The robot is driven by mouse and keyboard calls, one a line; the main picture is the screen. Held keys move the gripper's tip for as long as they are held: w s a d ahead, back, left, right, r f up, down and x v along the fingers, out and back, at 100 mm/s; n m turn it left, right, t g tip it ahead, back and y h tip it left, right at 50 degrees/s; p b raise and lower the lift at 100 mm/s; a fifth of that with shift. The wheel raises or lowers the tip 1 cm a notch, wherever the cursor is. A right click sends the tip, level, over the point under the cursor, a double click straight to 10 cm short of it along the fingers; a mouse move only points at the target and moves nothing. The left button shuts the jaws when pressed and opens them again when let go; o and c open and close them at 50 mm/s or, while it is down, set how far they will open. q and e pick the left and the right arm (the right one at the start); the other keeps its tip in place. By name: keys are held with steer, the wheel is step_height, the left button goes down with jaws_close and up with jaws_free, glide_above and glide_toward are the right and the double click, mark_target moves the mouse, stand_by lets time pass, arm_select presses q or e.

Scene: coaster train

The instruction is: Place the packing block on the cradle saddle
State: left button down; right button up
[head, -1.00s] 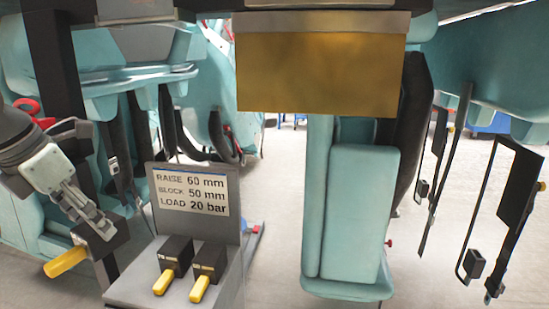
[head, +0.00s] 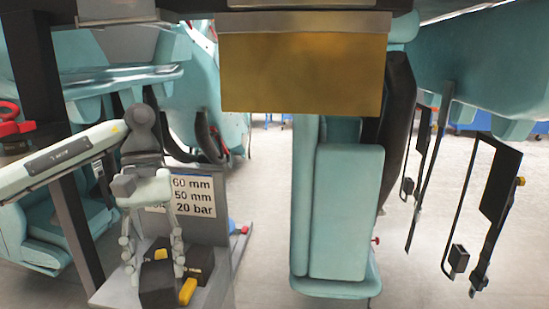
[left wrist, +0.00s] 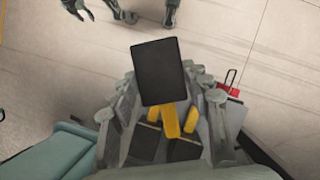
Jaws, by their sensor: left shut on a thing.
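My left gripper (head: 155,268) is in front of the sign, over the grey stand. It is shut on a dark packing block with a yellow handle (head: 158,288). In the left wrist view the block's black face (left wrist: 160,72) shows between the two fingers, with the yellow handle (left wrist: 171,122) behind it. Two similar dark blocks with yellow handles sit on the stand; one (head: 200,262) shows to the right of the fingers. I cannot make out the cradle saddle for certain. Grey jointed parts at the top of the left wrist view may be my right gripper.
The grey stand (head: 110,292) carries a sign (head: 196,197), partly hidden by my gripper. A brass-coloured plate (head: 302,72) hangs at top centre. A teal seat (head: 345,210) stands below it. Black frames (head: 495,190) hang at right. Floor between stand and seat is clear.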

arm_select(q)
steer(key=m, duration=0.1)
steer(key=d+m+y, duration=0.1)
steer(key=m, duration=0.1)
steer(key=shift+s+d+f+m+y, duration=0.1)
steer(key=shift+f+m+y, duration=0.05)
steer(key=shift+m+y, duration=0.15)
step_height(320, 180, down, 4)
steer(key=shift+r, duration=0.1)
arm_select(e)
steer(key=shift+w+r, duration=0.15)
steer(key=shift+w, duration=0.3)
arm_select(q)
steer(key=shift+f, duration=0.2)
arm_select(e)
steer(key=shift+s, duration=0.15)
